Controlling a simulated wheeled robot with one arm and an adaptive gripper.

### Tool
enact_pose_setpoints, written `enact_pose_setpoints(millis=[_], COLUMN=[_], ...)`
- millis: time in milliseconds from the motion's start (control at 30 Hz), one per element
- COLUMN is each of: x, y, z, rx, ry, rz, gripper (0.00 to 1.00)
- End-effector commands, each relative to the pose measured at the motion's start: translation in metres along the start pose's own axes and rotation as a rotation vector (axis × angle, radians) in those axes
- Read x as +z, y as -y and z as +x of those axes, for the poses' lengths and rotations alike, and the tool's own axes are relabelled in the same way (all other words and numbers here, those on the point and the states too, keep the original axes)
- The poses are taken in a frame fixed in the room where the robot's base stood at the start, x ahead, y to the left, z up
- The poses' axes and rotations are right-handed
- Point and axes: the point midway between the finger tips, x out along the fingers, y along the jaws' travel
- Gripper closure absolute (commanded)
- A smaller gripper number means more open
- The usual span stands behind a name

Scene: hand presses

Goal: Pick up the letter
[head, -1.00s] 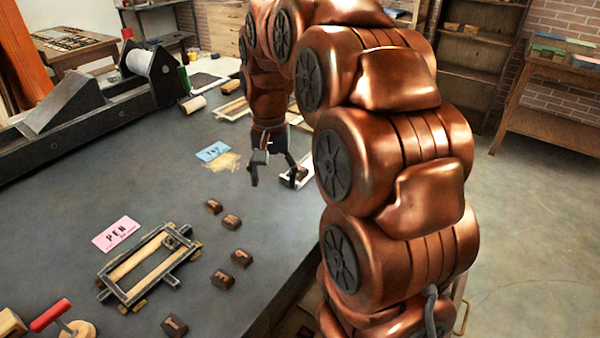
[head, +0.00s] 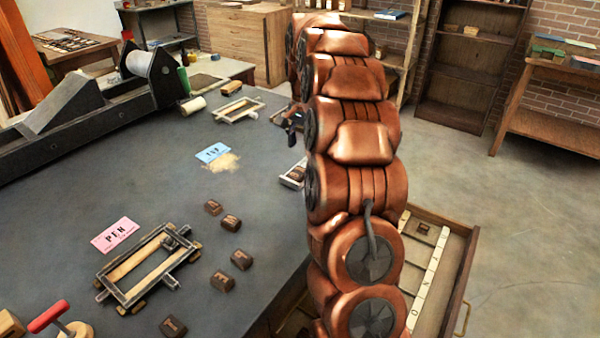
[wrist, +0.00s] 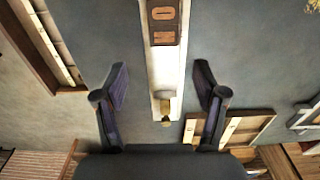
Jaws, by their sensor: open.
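Several dark brown letter blocks lie loose on the grey table, among them a letter block (head: 231,223) near the middle and a letter block (head: 173,326) at the front. In the wrist view, two letter blocks (wrist: 164,24) sit in line in a pale narrow holder (wrist: 153,65), with a brass piece at its near end. In the head view the holder (head: 290,180) is at the table's right edge, partly hidden by my arm. My gripper (wrist: 161,84) is open and empty, its fingers apart on either side of the holder. In the head view my gripper (head: 292,122) is partly hidden.
An open drawer (head: 462,262) at right holds a letter block and a lettered strip. A pink PEN card (head: 115,235), a blue card (head: 212,152), a framed press (head: 104,274) and a red-handled tool (head: 50,316) are on the table.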

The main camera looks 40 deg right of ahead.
Motion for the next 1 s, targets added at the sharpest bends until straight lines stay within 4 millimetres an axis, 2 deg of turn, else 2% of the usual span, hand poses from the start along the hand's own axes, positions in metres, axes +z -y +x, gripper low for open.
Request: enact_pose_setpoints(millis=[467, 767, 1000], x=[0.003, 0.005, 0.004], y=[0.002, 0.005, 0.005], z=[0.031, 0.069, 0.072], rx=[0.005, 0.004, 0.002], ry=[0.005, 0.005, 0.003], rz=[-0.003, -0.002, -0.002], gripper=[0.29, 0.29, 0.29])
